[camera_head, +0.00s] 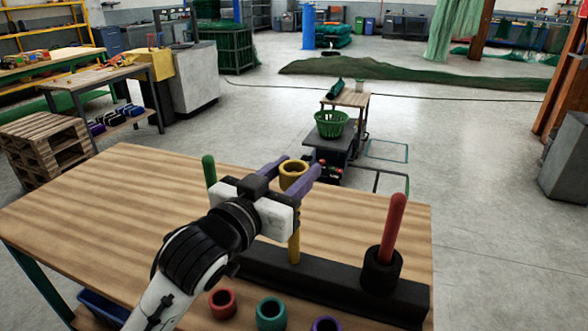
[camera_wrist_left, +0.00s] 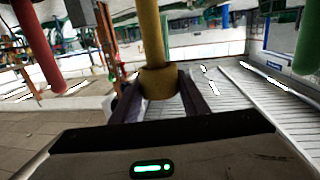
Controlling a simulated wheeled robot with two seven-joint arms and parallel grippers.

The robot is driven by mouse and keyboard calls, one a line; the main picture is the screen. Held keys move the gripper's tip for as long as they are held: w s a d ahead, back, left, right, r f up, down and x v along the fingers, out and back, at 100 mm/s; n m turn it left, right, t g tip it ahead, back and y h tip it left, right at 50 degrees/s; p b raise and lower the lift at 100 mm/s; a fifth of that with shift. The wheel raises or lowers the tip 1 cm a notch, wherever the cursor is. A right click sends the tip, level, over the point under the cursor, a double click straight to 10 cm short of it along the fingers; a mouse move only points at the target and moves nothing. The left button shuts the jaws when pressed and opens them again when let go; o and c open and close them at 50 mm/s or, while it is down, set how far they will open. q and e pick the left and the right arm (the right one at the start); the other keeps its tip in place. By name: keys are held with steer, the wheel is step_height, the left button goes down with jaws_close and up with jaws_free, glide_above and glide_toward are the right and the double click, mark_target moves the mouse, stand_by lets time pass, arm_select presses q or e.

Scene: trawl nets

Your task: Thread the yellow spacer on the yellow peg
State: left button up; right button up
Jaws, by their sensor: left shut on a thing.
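The yellow spacer (camera_head: 293,179) is a short upright ring between the purple fingers of my left gripper (camera_head: 292,172), which is shut on it. The yellow peg (camera_head: 294,248) stands on the black base (camera_head: 330,284), directly below the spacer in the head view. In the left wrist view the peg (camera_wrist_left: 149,30) meets the spacer (camera_wrist_left: 159,84), roughly in line with it. No peg tip shows above the spacer's rim. I cannot tell whether the tip is just inside the hole. My right gripper is not in view.
A red peg (camera_head: 393,228) with a black collar (camera_head: 382,270) stands right, and a green peg (camera_head: 209,171) left. Red (camera_head: 222,303), teal (camera_head: 270,314) and purple (camera_head: 327,324) spacers lie at the front of the wooden table (camera_head: 90,220). The table's left part is clear.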

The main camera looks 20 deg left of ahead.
arm_select(q)
steer(key=o, duration=1.1)
steer(key=shift+o, duration=0.2)
steer(key=v, duration=0.4)
steer(key=shift+s+f, duration=0.1)
steer(key=shift+s, duration=0.1)
steer(key=p, duration=0.6)
glide_toward(287, 179)
steer(key=shift+x, duration=1.1)
